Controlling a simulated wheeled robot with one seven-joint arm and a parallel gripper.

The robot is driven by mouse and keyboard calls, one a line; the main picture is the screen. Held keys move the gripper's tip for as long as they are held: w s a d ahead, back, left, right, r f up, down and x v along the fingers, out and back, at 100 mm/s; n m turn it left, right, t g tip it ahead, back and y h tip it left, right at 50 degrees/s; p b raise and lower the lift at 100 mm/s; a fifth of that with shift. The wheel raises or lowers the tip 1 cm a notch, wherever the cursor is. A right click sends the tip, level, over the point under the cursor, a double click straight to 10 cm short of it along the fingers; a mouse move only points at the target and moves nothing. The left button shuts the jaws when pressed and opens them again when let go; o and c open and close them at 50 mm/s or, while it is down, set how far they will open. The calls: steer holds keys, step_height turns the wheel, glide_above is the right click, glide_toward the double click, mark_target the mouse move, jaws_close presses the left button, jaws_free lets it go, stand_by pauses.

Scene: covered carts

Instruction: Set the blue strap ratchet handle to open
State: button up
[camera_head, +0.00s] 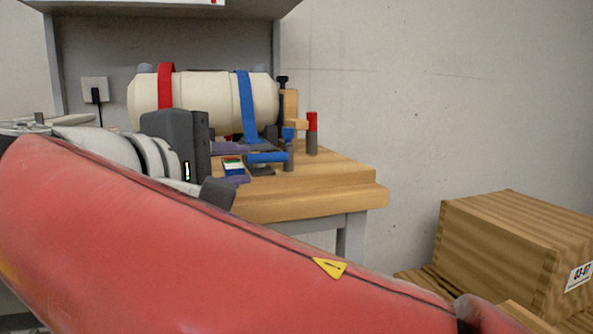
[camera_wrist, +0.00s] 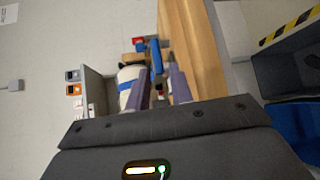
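A cream cylinder (camera_head: 205,98) lies on the wooden bench, with a blue strap (camera_head: 244,100) around its right part and a red strap (camera_head: 166,88) around its left part. The blue ratchet handle (camera_head: 267,157) lies roughly level above a dark base on the bench, in front of the cylinder. In the wrist view the blue handle (camera_wrist: 156,56) shows just beyond the fingertips, between their lines. My gripper (camera_head: 246,164) is just left of the handle, its purple fingers apart with nothing between them; the wrist view also shows this gap (camera_wrist: 159,72). Contact with the handle cannot be told.
A dark post with a red top (camera_head: 312,132) and a shorter dark post (camera_head: 289,157) stand right of the handle. A wooden block (camera_head: 291,106) stands at the cylinder's right end. The bench's front right corner (camera_head: 350,190) is bare. Wooden crates (camera_head: 500,245) stand right.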

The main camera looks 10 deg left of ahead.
mark_target(265, 158)
steer(key=x, duration=0.3)
steer(key=b+x, duration=0.1)
steer(key=x, duration=0.3)
steer(key=shift+w+a+r, duration=0.15)
steer(key=shift+w+r, duration=0.05)
jaws_close()
